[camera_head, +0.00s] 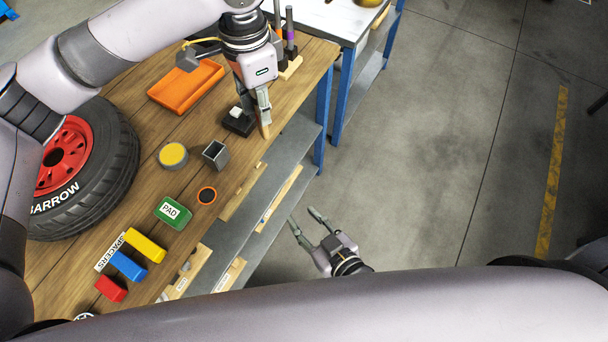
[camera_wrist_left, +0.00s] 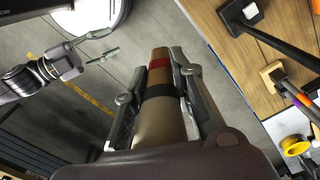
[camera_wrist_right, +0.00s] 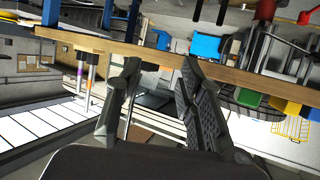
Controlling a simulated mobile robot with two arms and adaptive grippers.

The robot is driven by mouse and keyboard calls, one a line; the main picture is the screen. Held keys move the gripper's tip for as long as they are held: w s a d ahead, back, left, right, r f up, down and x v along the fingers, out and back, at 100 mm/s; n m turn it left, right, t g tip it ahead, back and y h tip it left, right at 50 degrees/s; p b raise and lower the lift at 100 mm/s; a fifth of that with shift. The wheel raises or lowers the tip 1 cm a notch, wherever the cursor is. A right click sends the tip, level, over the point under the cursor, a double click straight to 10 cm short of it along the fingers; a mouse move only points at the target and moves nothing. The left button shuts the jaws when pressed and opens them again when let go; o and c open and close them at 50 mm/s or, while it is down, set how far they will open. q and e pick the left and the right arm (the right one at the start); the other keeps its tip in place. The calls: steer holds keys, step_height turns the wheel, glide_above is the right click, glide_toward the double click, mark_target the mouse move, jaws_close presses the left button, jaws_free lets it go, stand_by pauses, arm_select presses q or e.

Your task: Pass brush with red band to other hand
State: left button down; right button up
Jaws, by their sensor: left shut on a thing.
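The brush with the red band (camera_wrist_left: 158,62) is a brown cylinder with a red band and a black band below it. My left gripper (camera_head: 262,106) is shut on it, one finger on each side, as the left wrist view shows. In the head view only a small tan end of the brush (camera_head: 266,130) shows below the fingers, by the bench's right edge. My right gripper (camera_head: 304,223) is open and empty, apart from the brush, lower right of it and beyond the bench edge. Its two spread fingers also show in the right wrist view (camera_wrist_right: 155,85).
The wooden bench (camera_head: 130,115) holds an orange tray (camera_head: 186,87), a tyre (camera_head: 100,170), a grey square cup (camera_head: 215,154), a green pad (camera_head: 173,212) and coloured spacers (camera_head: 128,266). A black block (camera_head: 237,124) sits near my left gripper. Open floor (camera_head: 430,150) lies to the right.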

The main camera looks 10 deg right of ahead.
mark_target(266, 131)
step_height(266, 131, up, 21)
steer(key=t+y, duration=0.2)
steer(key=t, duration=0.2)
steer(key=x, duration=1.2)
steer(key=shift+a+r, duration=0.1)
steer(key=shift+a, duration=0.15)
jaws_close()
arm_select(q)
steer(key=c, duration=1.3)
jaws_free()
